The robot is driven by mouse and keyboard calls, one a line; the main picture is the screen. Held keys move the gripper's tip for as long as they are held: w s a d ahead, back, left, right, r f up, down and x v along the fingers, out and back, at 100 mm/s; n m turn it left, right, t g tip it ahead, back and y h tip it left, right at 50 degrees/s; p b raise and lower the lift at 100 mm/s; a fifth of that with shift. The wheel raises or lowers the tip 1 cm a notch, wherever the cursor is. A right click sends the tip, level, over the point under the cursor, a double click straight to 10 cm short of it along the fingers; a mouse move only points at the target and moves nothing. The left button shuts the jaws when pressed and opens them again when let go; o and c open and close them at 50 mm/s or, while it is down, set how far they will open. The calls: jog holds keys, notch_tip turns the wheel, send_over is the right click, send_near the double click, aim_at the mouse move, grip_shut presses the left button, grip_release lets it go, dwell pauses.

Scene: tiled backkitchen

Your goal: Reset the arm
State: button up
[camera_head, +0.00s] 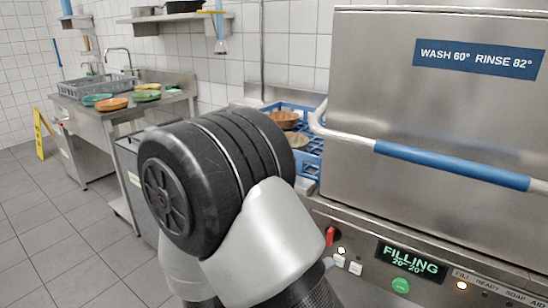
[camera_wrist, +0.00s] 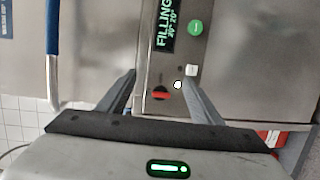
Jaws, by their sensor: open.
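My gripper (camera_wrist: 158,80) shows in the wrist view with its two fingers spread apart and nothing between them. It faces the steel front of the dishwasher, near the control panel with the red knob (camera_wrist: 160,94), a white button (camera_wrist: 191,70) and the green round button (camera_wrist: 196,27). I cannot tell the exact gap to the panel. In the head view my bent arm fills the middle of the picture, and my gripper is hidden there.
The dishwasher hood (camera_head: 440,110) with its blue handle (camera_head: 450,167) stands close on the right. Its display (camera_head: 410,262) reads FILLING. A blue rack (camera_head: 313,143) with bowls is behind my arm. A sink counter with plates (camera_head: 112,104) stands left.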

jog(key=s+d+r+m+g+y, duration=0.5)
jog(key=s+d+m+g, duration=0.2)
jog(key=s+d+g, duration=0.3)
jog(key=a+r+t+y+p, duration=0.2)
jog(key=r+y+p, duration=0.2)
jog(key=r+p, duration=0.9)
jog(key=a+r+t+y+p, duration=0.3)
jog(key=r+p, duration=1)
jog(key=r, duration=0.9)
jog(key=shift+a+r+m+y, duration=0.15)
jog(key=shift+a+m+y, duration=0.2)
jog(key=shift+y, duration=0.35)
